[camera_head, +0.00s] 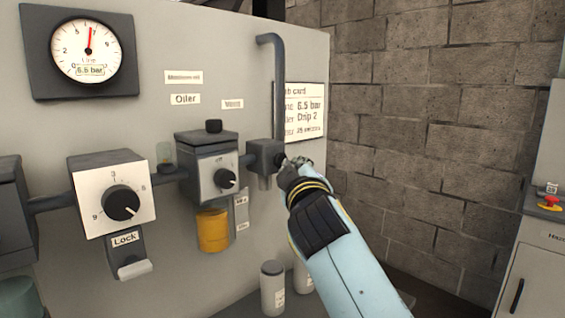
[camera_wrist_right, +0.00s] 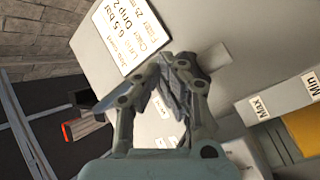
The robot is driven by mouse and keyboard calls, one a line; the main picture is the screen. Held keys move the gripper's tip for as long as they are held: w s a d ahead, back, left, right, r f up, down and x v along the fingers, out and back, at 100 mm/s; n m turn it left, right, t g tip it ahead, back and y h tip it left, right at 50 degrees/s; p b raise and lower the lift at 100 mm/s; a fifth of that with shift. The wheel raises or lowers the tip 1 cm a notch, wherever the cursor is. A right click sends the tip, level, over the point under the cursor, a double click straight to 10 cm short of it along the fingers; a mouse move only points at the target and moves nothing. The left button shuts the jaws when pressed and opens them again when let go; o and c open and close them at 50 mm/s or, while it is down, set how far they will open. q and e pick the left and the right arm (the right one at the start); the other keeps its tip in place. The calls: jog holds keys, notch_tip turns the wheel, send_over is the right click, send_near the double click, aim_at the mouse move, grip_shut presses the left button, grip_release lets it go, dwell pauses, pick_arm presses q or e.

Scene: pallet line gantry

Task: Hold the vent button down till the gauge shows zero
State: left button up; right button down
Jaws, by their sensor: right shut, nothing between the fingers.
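The gauge (camera_head: 86,50) is at the upper left of the head view; its red needle points almost straight up and its small window reads about 6.5 bar. The dark vent block (camera_head: 263,157) sits under a bent upright pipe (camera_head: 278,90). My right gripper (camera_head: 289,163) is shut and empty, its fingertips at the right side of this block. The vent button is not clearly seen; the fingertips cover that spot, and I cannot tell whether they touch it. In the right wrist view the closed fingers (camera_wrist_right: 172,62) point at the grey panel. My left gripper is out of view.
Left of the block are the oiler (camera_head: 215,165) with its amber bowl (camera_head: 213,230) and a regulator knob (camera_head: 122,203) above a lock tab (camera_head: 130,262). A job card (camera_head: 305,110) is behind the pipe. A cabinet with a red button (camera_head: 550,201) stands far right.

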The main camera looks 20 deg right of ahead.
jog(key=shift+w+a, duration=0.15)
jog(key=shift+w, duration=0.25)
dwell(0.3)
jog(key=shift+s, duration=0.15)
dwell(3.7)
jog(key=shift+s+d, duration=0.35)
jog(key=shift+s, duration=0.45)
jog(key=s, duration=0.1)
jog(key=s+d+p, duration=0.1)
jog(key=s, duration=0.2)
jog(key=shift+s+d, duration=0.3)
jog(key=shift+s, duration=0.1)
jog(key=shift+f, duration=0.1)
